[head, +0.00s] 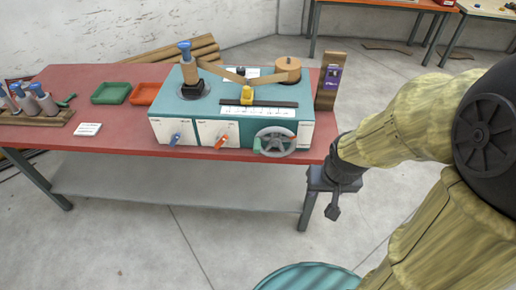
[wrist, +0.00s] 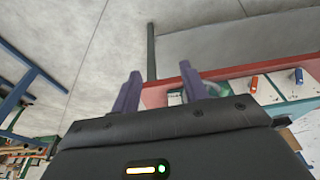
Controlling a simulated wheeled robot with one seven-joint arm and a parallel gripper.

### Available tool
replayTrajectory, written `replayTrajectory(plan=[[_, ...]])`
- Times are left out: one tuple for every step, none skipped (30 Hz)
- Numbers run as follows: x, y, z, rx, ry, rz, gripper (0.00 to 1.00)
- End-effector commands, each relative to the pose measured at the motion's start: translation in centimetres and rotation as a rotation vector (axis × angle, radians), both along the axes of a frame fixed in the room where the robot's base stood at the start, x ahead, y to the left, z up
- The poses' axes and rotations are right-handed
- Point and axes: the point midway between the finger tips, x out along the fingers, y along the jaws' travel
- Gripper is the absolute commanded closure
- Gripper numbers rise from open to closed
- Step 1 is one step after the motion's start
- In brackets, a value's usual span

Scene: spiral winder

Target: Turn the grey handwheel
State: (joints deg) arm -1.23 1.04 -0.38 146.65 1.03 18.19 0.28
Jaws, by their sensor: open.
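The grey handwheel (head: 275,153) is on the front face of the teal winder machine (head: 208,112), at its right end. It has a round rim and spokes. My gripper (head: 333,212) is to the right of and below the handwheel, past the table's right edge, and apart from it. In the wrist view my gripper (wrist: 162,86) shows two dark fingers spread apart with nothing between them. The winder's pale front panel shows at the right of the wrist view. The handwheel is not clear there; the right finger hides part of that area.
The red table (head: 110,142) carries the machine, a green tray (head: 111,93), an orange tray (head: 146,93) and a rack of bobbins at left. A blue lever (head: 175,139) and an orange lever (head: 222,142) stick out left of the wheel.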

Motion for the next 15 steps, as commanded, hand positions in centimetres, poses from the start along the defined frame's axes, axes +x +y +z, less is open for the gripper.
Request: replayTrajectory(plan=[[0.5,0.6,-0.8,0.008,-0.007,0.001,0.56],[0.9,1.1,-1.3,0.015,-0.017,-0.002,0.56],[1.5,1.8,-2.0,0.024,-0.032,-0.008,0.56],[2.1,2.4,-2.7,0.032,-0.045,-0.014,0.56],[2.7,3.0,-3.4,0.039,-0.061,-0.021,0.56],[3.5,3.9,-4.5,0.047,-0.085,-0.033,0.56],[4.1,4.6,-5.3,0.051,-0.106,-0.043,0.56],[4.7,5.3,-6.2,0.054,-0.126,-0.053,0.56],[5.4,6.2,-7.3,0.053,-0.156,-0.069,0.56],[6.0,6.8,-8.2,0.052,-0.178,-0.079,0.56],[6.5,7.4,-9.0,0.047,-0.203,-0.090,0.56],[7.0,8.1,-10.1,0.037,-0.237,-0.102,0.56],[7.5,8.6,-10.8,0.029,-0.265,-0.112,0.56],[7.8,9.0,-11.6,0.018,-0.294,-0.120,0.56],[8.3,9.5,-12.5,0.001,-0.334,-0.127,0.56]])
